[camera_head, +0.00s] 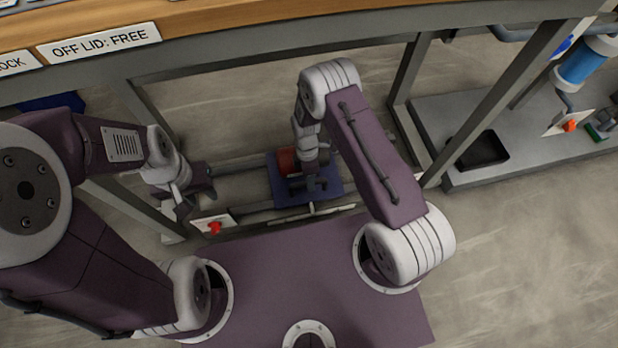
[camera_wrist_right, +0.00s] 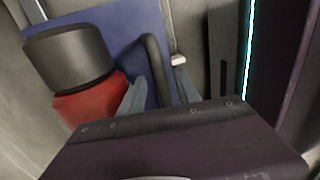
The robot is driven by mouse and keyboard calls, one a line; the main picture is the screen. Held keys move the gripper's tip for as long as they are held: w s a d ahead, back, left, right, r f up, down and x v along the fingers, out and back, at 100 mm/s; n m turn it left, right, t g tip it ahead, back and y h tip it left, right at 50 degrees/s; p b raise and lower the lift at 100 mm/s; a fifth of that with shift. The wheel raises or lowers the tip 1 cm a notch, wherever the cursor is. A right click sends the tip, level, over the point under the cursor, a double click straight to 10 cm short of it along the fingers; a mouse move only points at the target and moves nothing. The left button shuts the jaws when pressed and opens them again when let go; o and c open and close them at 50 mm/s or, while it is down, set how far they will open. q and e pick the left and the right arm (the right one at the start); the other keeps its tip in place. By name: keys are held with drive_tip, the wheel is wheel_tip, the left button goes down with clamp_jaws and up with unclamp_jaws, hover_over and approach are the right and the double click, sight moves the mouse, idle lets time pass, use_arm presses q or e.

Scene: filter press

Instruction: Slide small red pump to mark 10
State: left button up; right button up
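The small red pump (camera_head: 288,161) sits on a blue plate (camera_head: 283,197) on rails under the bench. It also shows in the right wrist view (camera_wrist_right: 88,100) as a red body with a dark grey cylinder, beside a dark curved handle (camera_wrist_right: 154,60). My right gripper (camera_head: 311,186) is over the plate, beside the pump. In the wrist view its fingers (camera_wrist_right: 158,86) stand apart, with the handle between them and a visible gap. My left gripper (camera_head: 192,206) is at the rail's left end, just above a red knob (camera_head: 214,228); its finger gap is unclear. I cannot read any mark numbers.
The bench top (camera_head: 250,15) with labels runs above, on grey legs (camera_head: 405,75). A grey platform (camera_head: 520,130) at right carries a black tray (camera_head: 482,150), a blue cylinder (camera_head: 582,66) and another red knob (camera_head: 570,126). The floor at lower right is clear.

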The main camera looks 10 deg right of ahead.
wheel_tip(320, 180, up, 7)
drive_tip(key=w+p, duration=0.1)
drive_tip(key=p, duration=0.3)
drive_tip(key=shift+w+r+p, duration=0.2)
drive_tip(key=shift+w+p, duration=0.05)
drive_tip(key=shift+p, duration=0.05)
drive_tip(key=shift+s, duration=0.1)
